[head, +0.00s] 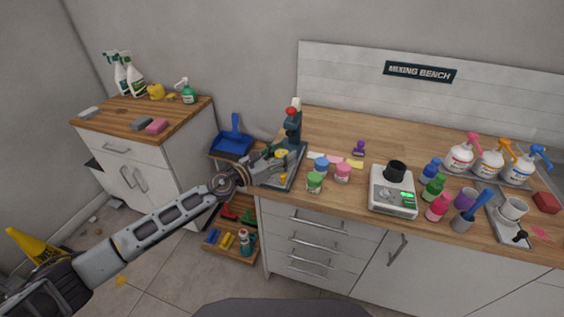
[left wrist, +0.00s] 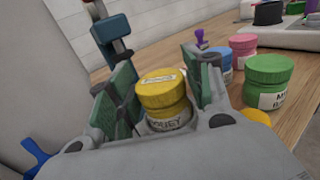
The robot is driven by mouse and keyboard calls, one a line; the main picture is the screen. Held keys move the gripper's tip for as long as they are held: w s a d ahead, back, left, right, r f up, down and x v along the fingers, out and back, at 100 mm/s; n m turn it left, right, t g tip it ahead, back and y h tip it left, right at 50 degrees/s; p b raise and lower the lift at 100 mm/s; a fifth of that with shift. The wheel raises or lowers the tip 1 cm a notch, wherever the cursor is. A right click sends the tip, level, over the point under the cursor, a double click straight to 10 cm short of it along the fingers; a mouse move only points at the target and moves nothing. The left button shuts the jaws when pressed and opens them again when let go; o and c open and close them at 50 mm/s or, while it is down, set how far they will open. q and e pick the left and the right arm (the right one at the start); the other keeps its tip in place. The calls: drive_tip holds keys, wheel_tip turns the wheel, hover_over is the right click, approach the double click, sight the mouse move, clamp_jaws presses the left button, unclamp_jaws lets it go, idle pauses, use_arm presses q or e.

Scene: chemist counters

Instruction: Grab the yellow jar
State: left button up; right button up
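The yellow jar (left wrist: 165,95) stands between the two green-padded fingers of my left gripper (left wrist: 160,75) in the left wrist view. Its lid and label face the camera, and its base is partly hidden by the gripper. The fingers are spread on either side of it, and I see no clear grip. In the head view the jar's yellow lid (head: 281,153) shows at my left gripper (head: 282,160), by the base of a dark stand with a red top (head: 293,125) on the bench's left end. My right gripper is not in view.
Green (head: 315,182), blue (head: 321,167) and pink (head: 343,172) jars stand close to the right of the gripper. A scale (head: 393,202) and more jars and bottles stand farther right. A side cabinet (head: 125,118) is at left.

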sight(283, 153)
use_arm(q)
drive_tip(key=c, duration=0.8)
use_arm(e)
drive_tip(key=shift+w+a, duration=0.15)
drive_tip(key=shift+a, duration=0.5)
use_arm(q)
drive_tip(key=shift+r+p, duration=0.5)
drive_tip(key=shift+r, duration=0.2)
drive_tip(key=shift+r+p, duration=0.45)
drive_tip(key=shift+r, duration=0.3)
wheel_tip(283, 153, up, 5)
drive_tip(key=p, duration=0.3)
drive_tip(key=shift+r+p, duration=0.55)
drive_tip(key=shift+r, duration=0.4)
drive_tip(key=shift+r+p, duration=0.1)
drive_tip(key=shift+p, duration=0.2)
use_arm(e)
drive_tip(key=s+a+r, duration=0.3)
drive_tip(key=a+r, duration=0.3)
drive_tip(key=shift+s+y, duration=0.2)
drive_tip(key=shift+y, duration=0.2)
